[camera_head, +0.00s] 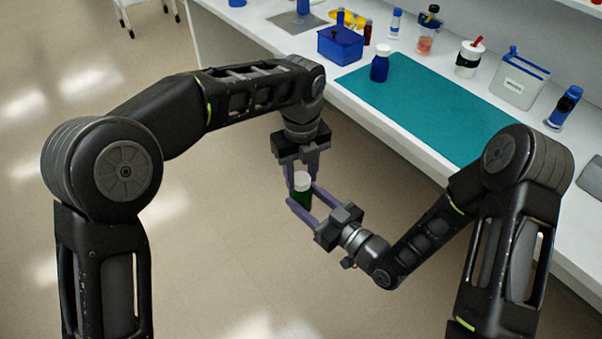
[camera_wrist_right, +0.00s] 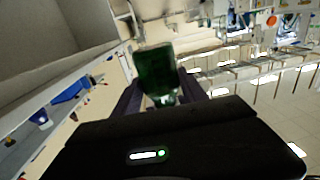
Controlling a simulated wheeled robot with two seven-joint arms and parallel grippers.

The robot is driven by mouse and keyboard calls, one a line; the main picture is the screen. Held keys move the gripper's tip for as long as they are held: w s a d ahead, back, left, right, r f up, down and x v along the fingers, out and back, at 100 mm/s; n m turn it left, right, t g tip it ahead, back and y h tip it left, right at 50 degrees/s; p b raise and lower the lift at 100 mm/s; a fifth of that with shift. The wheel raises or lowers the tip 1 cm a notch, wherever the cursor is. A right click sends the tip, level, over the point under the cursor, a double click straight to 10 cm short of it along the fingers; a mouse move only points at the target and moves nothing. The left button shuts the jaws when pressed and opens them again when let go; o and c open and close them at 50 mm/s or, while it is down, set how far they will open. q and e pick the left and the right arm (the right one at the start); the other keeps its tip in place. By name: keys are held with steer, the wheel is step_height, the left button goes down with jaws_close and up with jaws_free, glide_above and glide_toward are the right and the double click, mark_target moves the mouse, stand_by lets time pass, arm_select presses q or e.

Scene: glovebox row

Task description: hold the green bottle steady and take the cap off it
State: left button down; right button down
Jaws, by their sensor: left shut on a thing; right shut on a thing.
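The green bottle (camera_head: 304,200) is held in the air in front of the bench, roughly upright. Its white cap (camera_head: 302,181) sits at its top, with no gap that I can see. My left gripper (camera_head: 302,176) reaches down from above, its fingers shut on the cap. My right gripper (camera_head: 302,196) comes in from the lower right, its fingers shut around the bottle's body. In the right wrist view the dark green bottle (camera_wrist_right: 157,70) shows between my right fingers. The fingers hide part of the bottle, and the cap is not clear there.
The white bench (camera_head: 405,146) carries a teal mat (camera_head: 440,110) with a blue bottle (camera_head: 380,65) on it. A blue box (camera_head: 340,46), a white cup (camera_head: 468,60), a grey bin (camera_head: 520,78) and a dark blue bottle (camera_head: 564,107) stand around the mat. The floor below is clear.

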arm_select(q)
steer(key=n, duration=0.7)
steer(key=shift+n, duration=0.4)
steer(key=n, duration=0.5)
steer(key=shift+r, duration=0.1)
steer(key=n, duration=0.5)
steer(key=shift+n, duration=0.4)
steer(key=n, duration=0.5)
steer(key=shift+n, duration=0.3)
steer(key=n, duration=1.7)
